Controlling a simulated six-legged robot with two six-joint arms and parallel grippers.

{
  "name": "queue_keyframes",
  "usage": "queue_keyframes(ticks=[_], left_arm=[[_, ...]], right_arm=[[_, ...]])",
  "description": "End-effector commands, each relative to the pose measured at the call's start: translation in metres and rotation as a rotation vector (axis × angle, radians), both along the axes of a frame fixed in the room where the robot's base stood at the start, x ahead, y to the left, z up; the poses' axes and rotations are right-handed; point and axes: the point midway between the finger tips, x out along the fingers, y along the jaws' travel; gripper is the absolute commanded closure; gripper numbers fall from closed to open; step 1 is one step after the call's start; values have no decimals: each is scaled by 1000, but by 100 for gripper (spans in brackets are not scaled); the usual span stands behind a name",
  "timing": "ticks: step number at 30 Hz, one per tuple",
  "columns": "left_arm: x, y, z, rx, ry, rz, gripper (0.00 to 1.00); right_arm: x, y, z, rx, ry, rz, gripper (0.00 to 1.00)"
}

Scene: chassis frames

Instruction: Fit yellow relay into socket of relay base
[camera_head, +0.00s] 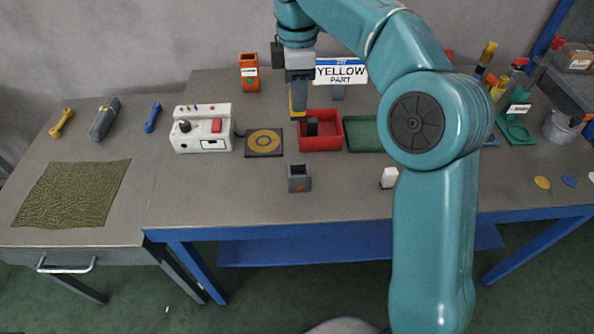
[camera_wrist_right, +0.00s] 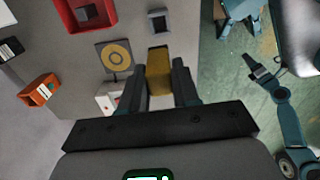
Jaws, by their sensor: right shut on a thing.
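The yellow relay (camera_wrist_right: 158,72) is a yellow block held between the two dark fingers of my right gripper (camera_wrist_right: 165,85). In the head view my right gripper (camera_head: 299,112) is above the table beside the red tray, and only a thin yellow strip of the relay (camera_head: 293,103) shows. The relay base (camera_head: 299,184) is a small dark grey block with a square opening, near the table's front edge. In the wrist view the base (camera_wrist_right: 158,21) lies beyond the relay, apart from it. My left gripper (camera_wrist_right: 262,71) shows small at the right of the wrist view; its jaws are unclear.
A red tray (camera_head: 332,122) with a dark block stands behind the base. A black pad with a yellow ring (camera_head: 275,152) and a white device (camera_head: 181,145) lie left. A white block (camera_head: 389,177) sits right of the base. The table around the base is clear.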

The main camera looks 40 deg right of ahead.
Motion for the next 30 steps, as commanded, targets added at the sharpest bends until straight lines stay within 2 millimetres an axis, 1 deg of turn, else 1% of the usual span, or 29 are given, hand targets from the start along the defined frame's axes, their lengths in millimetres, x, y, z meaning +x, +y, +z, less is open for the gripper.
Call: queue_keyframes(ticks=[2,3,5,6,12,15,22,27,30], left_arm=[[0,0,-9,0,0,0,33],[0,0,-13,0,0,0,33],[0,0,-17,0,0,0,33],[0,0,-20,0,0,0,33],[0,0,-28,0,0,0,33],[0,0,-30,0,0,0,33],[0,0,-31,0,0,0,33],[0,0,-33,0,0,0,33],[0,0,-33,0,0,0,33]], right_arm=[[-2,-2,-17,0,4,11,100],[-3,-2,-28,1,6,11,100],[-2,-2,-47,1,6,11,100],[-2,-1,-59,1,6,11,100],[-2,-1,-115,2,7,12,100],[-1,-1,-136,2,5,11,100],[0,0,-160,1,3,12,100],[0,0,-187,1,4,13,100],[1,0,-195,1,1,13,100]])
